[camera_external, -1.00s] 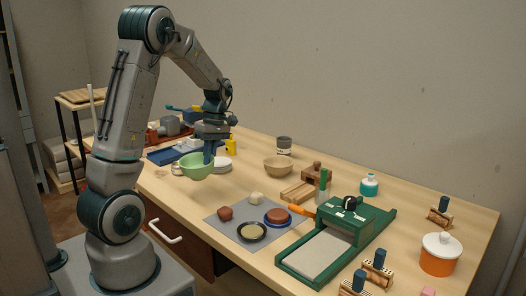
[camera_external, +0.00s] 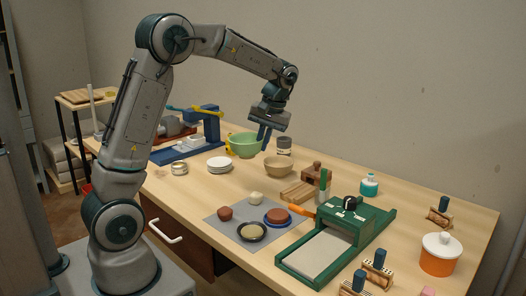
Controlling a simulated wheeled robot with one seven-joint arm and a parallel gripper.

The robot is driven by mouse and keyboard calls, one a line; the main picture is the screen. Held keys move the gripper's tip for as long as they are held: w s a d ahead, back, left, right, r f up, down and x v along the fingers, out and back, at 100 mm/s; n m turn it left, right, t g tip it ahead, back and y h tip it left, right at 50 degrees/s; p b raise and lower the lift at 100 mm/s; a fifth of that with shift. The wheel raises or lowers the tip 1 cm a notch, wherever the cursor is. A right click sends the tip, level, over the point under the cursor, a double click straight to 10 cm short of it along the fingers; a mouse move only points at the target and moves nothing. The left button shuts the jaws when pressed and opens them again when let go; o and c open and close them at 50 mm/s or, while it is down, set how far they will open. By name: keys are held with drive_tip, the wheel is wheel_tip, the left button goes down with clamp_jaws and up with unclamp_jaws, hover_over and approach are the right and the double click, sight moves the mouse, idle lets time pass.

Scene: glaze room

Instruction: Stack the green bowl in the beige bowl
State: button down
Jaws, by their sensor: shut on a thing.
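The green bowl (camera_external: 241,145) hangs from my gripper (camera_external: 265,136), which is shut on its right rim. The bowl looks roughly level and appears raised above the table, up and left of the beige bowl in the picture. The beige bowl (camera_external: 278,165) stands upright on the table, apart from the green bowl. My fingertips are just above and left of the beige bowl in the picture. The inside of the green bowl is mostly hidden.
A grey can (camera_external: 284,143) stands close behind the beige bowl. White stacked plates (camera_external: 220,165) and a small tin (camera_external: 180,168) are to the left. A wooden block set (camera_external: 300,190) and green slab frame (camera_external: 335,240) lie nearer right. A blue device (camera_external: 203,125) stands back left.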

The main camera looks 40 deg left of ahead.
drive_tip(key=w+d+r+m+t, duration=0.2)
drive_tip(key=w+d+m+t, duration=0.1)
drive_tip(key=w+d+m, duration=0.6)
drive_tip(key=m+p, duration=0.1)
drive_tip(key=p, duration=0.1)
hover_over(278, 168)
drive_tip(key=w+d, duration=0.1)
drive_tip(key=w, duration=0.1)
drive_tip(key=shift+y, duration=0.3)
wheel_tip(278, 168, down, 7)
drive_tip(key=shift+w+d+f, duration=0.1)
drive_tip(key=shift+d, duration=0.05)
wheel_tip(278, 168, down, 4)
drive_tip(key=shift+p, duration=0.45)
drive_tip(key=shift+f+b, duration=0.45)
drive_tip(key=c, duration=1.6)
unclamp_jaws()
